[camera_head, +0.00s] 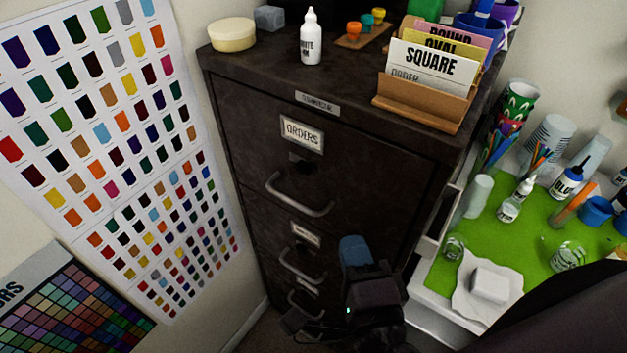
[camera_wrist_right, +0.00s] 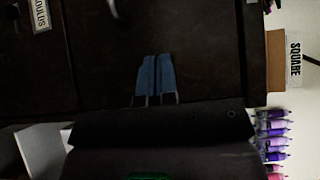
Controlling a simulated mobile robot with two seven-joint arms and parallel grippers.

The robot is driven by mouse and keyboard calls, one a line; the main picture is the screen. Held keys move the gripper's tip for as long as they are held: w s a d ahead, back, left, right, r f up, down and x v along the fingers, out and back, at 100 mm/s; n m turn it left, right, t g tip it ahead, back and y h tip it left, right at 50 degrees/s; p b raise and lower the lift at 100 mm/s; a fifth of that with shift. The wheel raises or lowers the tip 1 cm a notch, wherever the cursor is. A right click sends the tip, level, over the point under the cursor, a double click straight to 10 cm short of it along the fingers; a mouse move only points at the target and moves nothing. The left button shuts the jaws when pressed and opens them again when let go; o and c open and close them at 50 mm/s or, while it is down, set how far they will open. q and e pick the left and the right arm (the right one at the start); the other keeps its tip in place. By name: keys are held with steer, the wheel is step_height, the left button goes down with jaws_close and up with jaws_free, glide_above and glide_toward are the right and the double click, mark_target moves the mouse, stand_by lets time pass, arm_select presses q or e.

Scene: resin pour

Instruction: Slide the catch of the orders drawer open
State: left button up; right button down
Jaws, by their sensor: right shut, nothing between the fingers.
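The orders drawer (camera_head: 370,170) is the top drawer of a dark filing cabinet, with a white ORDERS label (camera_head: 302,134). A small dark catch (camera_head: 304,159) sits just below the label; its exact position is hard to make out. The drawer's curved metal handle (camera_head: 299,196) is lower down. The drawer looks closed. My right gripper (camera_head: 354,243) has blue fingertips, is shut and empty, and is in front of the cabinet, below and right of the handle. In the right wrist view its fingertips (camera_wrist_right: 155,78) are together before the dark cabinet front. My left gripper is not in view.
Lower drawers have handles (camera_head: 302,268) of their own. On the cabinet top stand a white bottle (camera_head: 312,40), a round tin (camera_head: 232,36) and a card holder (camera_head: 425,98). A workbench with a green mat (camera_head: 510,235), cups and bottles is close on the right.

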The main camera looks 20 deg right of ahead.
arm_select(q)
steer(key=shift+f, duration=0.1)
arm_select(e)
steer(key=shift+w, duration=0.1)
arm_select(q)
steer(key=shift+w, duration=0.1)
arm_select(e)
glide_toward(312, 171)
steer(key=w+d, duration=0.3)
steer(key=shift+p, duration=0.3)
steer(key=w, duration=0.1)
steer(key=w+a+b, duration=0.1)
steer(key=shift+w+a+f, duration=0.1)
steer(key=shift+w+a, duration=0.2)
steer(key=shift+a, duration=0.05)
steer(key=shift+w+a+b, duration=0.15)
steer(key=shift+w+b, duration=0.1)
steer(key=shift+b, duration=0.1)
steer(key=shift+w+a, duration=0.1)
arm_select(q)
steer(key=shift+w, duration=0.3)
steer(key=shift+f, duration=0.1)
